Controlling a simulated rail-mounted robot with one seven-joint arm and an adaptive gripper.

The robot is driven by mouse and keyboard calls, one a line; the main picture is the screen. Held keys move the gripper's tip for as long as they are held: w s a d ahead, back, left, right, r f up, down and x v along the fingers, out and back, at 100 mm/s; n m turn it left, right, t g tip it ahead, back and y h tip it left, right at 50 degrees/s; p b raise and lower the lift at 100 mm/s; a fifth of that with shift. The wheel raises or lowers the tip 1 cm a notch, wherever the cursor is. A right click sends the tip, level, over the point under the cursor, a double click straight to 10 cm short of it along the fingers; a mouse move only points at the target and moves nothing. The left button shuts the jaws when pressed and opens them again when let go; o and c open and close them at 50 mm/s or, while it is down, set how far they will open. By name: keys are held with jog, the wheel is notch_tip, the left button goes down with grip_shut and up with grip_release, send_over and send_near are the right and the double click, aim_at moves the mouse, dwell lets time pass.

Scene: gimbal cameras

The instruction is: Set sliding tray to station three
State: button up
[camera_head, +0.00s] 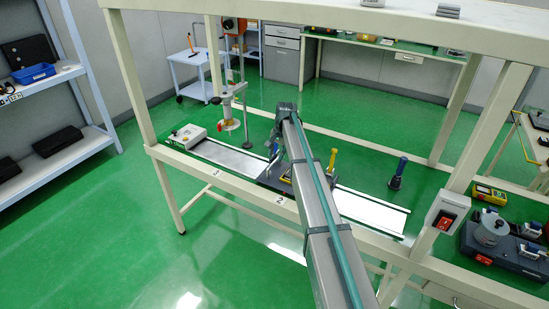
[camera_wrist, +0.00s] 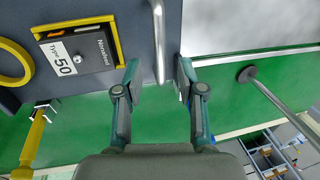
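The sliding tray is a dark plate (camera_head: 268,182) on the white rail, beside the label 2 on the bench's front edge. In the wrist view the tray (camera_wrist: 92,12) carries a yellow-framed black block (camera_wrist: 72,50) marked 50. A grey metal handle bar (camera_wrist: 158,40) runs along the tray's edge. My gripper (camera_wrist: 158,72) is open, with one finger on each side of the bar's end. Gaps show between the bar and both fingers. In the head view my gripper (camera_head: 274,147) is at the tray, and my arm hides part of the tray.
The white rail (camera_head: 372,210) is clear to the right of the tray. A control box (camera_head: 188,136) and a press-like stand (camera_head: 230,112) are at the left end. A yellow-handled tool (camera_head: 331,162) and a blue-handled tool (camera_head: 398,172) stand behind the rail. Bench posts frame both sides.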

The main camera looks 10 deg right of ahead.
aim_at(275, 162)
jog(key=shift+w+a+f+p, duration=0.1)
jog(key=shift+a+f+p, duration=0.1)
jog(key=shift+f, duration=0.7)
jog(key=shift+w+a+f+p, duration=0.1)
jog(key=shift+f+p, duration=0.05)
jog(key=shift+f, duration=0.75)
jog(key=shift+c, duration=0.2)
grip_shut()
